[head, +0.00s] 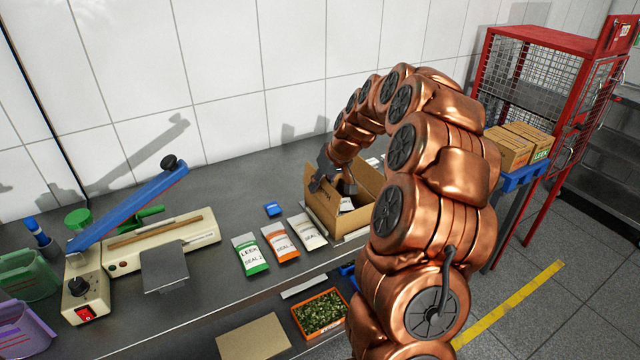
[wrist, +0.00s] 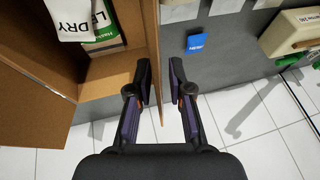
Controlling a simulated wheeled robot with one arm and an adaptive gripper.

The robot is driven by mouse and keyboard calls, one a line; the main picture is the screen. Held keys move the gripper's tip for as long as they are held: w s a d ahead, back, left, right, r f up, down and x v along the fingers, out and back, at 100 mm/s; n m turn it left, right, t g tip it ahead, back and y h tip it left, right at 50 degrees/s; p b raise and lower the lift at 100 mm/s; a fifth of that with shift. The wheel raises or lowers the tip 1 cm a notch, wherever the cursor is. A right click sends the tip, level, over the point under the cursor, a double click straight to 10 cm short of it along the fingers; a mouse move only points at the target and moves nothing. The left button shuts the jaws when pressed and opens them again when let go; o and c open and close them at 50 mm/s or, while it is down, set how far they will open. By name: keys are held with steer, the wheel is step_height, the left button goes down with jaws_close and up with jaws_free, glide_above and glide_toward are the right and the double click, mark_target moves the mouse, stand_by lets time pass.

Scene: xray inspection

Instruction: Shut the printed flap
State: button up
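An open brown cardboard box (head: 377,184) stands on the grey bench in the head view, with packets inside. Its upright left flap (head: 321,207) carries dark print, partly covered by my gripper. My gripper (head: 322,181) is at the top of this flap. In the wrist view, my gripper (wrist: 160,82) is open, with a finger on each side of the upright cardboard flap (wrist: 153,45). The left finger is on the box's inner side, close to the cardboard; a gap shows before the right finger. I cannot tell whether either finger touches it.
Pouches, including a green-banded one (head: 251,255) and an orange-banded one (head: 281,242), lie left of the box. A small blue block (head: 272,209) lies behind them. A sealer with a raised blue arm (head: 130,205) stands further left. An orange tray (head: 321,312) is in front.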

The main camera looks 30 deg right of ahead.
jaws_close()
steer(key=shift+d, duration=0.1)
steer(key=shift+f+b, duration=0.1)
steer(key=shift+b, duration=0.25)
steer(key=y+b, duration=0.1)
steer(key=b, duration=0.1)
steer(key=d+y+b, duration=0.1)
steer(key=y+b, duration=0.1)
steer(key=shift+d+f+m+y, duration=0.1)
steer(key=shift+f+m+y, duration=0.2)
steer(key=shift+f+m, duration=0.1)
steer(key=shift+s+d+f+m+t+y+b, duration=0.1)
steer(key=shift+d+m+t+y+b, duration=0.15)
steer(key=shift+y+b, duration=0.5)
steer(key=shift+d+f+m+t+y+b, duration=0.2)
steer(key=shift+y+b, duration=0.25)
steer(key=shift+y, duration=0.5)
steer(key=shift+r, duration=0.15)
steer(key=shift+c, duration=1)
jaws_free()
steer(key=o, duration=0.5)
